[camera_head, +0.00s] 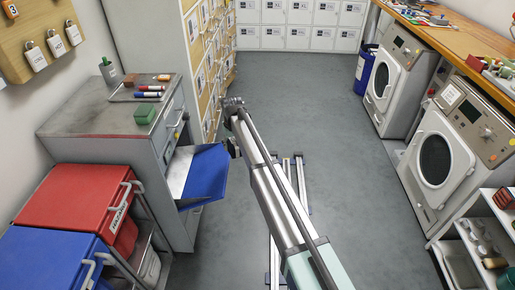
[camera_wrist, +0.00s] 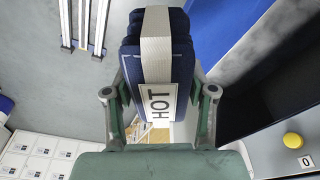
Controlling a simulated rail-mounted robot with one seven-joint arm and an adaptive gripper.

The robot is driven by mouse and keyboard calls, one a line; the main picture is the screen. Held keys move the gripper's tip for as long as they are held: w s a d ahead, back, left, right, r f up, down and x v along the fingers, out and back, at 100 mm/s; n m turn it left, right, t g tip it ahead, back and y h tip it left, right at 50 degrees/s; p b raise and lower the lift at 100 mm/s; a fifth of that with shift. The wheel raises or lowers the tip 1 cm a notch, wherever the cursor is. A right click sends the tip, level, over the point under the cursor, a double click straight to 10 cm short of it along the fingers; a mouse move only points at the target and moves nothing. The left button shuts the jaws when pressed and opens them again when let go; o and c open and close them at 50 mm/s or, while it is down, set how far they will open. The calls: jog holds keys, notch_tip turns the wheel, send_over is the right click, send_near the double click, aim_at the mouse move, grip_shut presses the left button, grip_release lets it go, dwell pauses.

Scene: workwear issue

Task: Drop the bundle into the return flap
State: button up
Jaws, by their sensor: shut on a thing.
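The bundle (camera_wrist: 182,62) is folded dark blue cloth with a pale band around it and a white label reading "HOT". My gripper (camera_wrist: 159,92) is shut on it, one finger on each side, in the wrist view. In the head view my arm reaches up to the cabinet's right side; its links hide the bundle, and the fingers cannot be made out. The return flap (camera_head: 207,172) is a blue panel standing open from the grey cabinet. The wrist view shows the blue and white flap (camera_wrist: 226,32) right of the bundle, apart from it, beside a dark opening (camera_wrist: 275,92).
The grey cabinet (camera_head: 70,119) carries a tray of markers and a green block. Red (camera_head: 75,192) and blue (camera_head: 50,252) bins stand in front of it. Lockers (camera_head: 300,18) line the back; washing machines (camera_head: 440,160) stand right. A yellow button (camera_wrist: 293,140) is near the opening.

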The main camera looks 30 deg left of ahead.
jog(key=shift+n, duration=0.4)
jog(key=shift+s+a+f+b, duration=0.45)
jog(key=shift+a+f+b, duration=0.35)
jog(key=shift+a+f, duration=1.05)
jog(key=shift+s+a+f+b, duration=0.5)
jog(key=shift+a+f+b, duration=0.35)
jog(key=shift+a+f, duration=1.05)
jog(key=shift+s+a+f+b, duration=0.45)
jog(key=shift+a+f+b, duration=0.6)
jog(key=shift+a, duration=1.4)
jog(key=shift+f, duration=0.2)
jog(key=o, duration=1.4)
jog(key=shift+c, duration=0.2)
notch_tip(320, 180, up, 12)
jog(key=s+d, duration=0.1)
jog(key=shift+d, duration=0.25)
jog(key=shift+a, duration=0.1)
